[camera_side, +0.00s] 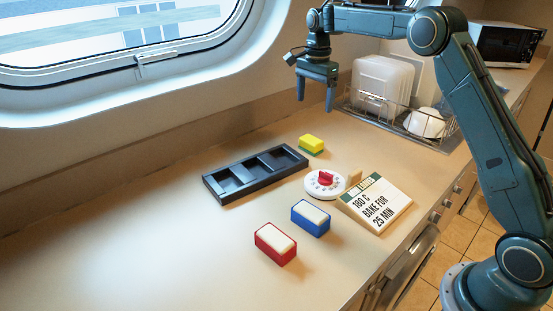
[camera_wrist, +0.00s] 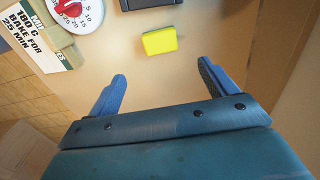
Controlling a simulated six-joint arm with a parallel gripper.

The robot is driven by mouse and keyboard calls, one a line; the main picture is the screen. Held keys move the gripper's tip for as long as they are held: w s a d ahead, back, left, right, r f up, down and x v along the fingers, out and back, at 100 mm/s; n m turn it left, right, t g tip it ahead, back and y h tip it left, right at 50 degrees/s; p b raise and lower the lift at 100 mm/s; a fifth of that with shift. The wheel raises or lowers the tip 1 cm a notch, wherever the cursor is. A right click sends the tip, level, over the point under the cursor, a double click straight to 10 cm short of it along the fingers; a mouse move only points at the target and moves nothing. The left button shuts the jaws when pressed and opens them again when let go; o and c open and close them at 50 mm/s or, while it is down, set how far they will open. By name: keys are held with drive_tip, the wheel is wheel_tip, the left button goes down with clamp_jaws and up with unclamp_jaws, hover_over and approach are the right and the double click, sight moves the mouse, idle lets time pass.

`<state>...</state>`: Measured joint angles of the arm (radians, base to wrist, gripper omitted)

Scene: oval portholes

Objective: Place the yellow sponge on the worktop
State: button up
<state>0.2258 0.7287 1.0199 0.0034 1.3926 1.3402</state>
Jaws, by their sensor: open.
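The yellow sponge (camera_side: 312,142) with a green underside lies flat on the worktop (camera_side: 150,240), just behind the right end of the black tray. In the wrist view the sponge (camera_wrist: 160,41) is ahead of the fingers, a little left of the line midway between them. My gripper (camera_side: 316,98) hangs above the worktop in the side view, near the dish rack, fingers pointing down. Its fingers are apart with nothing between them, as the wrist view (camera_wrist: 160,85) also shows. The sponge is in full view in both pictures.
A black compartment tray (camera_side: 225,198), a white timer with red knob (camera_side: 313,187), a recipe sign (camera_side: 377,205), a blue block (camera_side: 298,221) and a red block (camera_side: 262,246) with white tops stand nearby. A dish rack (camera_side: 395,125) is behind. The left worktop is clear.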

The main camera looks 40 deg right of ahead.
drive_tip(key=s+a+r+n+t, duration=0.1)
drive_tip(key=s+a+r+n, duration=0.4)
drive_tip(key=s, duration=0.4)
drive_tip(key=s+a+r+n+t, duration=0.2)
drive_tip(key=s+a+r+n, duration=0.2)
drive_tip(key=s+r, duration=0.4)
drive_tip(key=s+a+f+n+t, duration=0.1)
drive_tip(key=s+a+f+n, duration=0.1)
drive_tip(key=s, duration=0.8)
drive_tip(key=s+a+f+n+t, duration=0.1)
drive_tip(key=s+f+n, duration=0.4)
drive_tip(key=s, duration=0.6)
drive_tip(key=shift+s+a+f+n+t, duration=0.15)
drive_tip(key=shift+s+a+n+t, duration=0.25)
drive_tip(key=shift+n, duration=0.6)
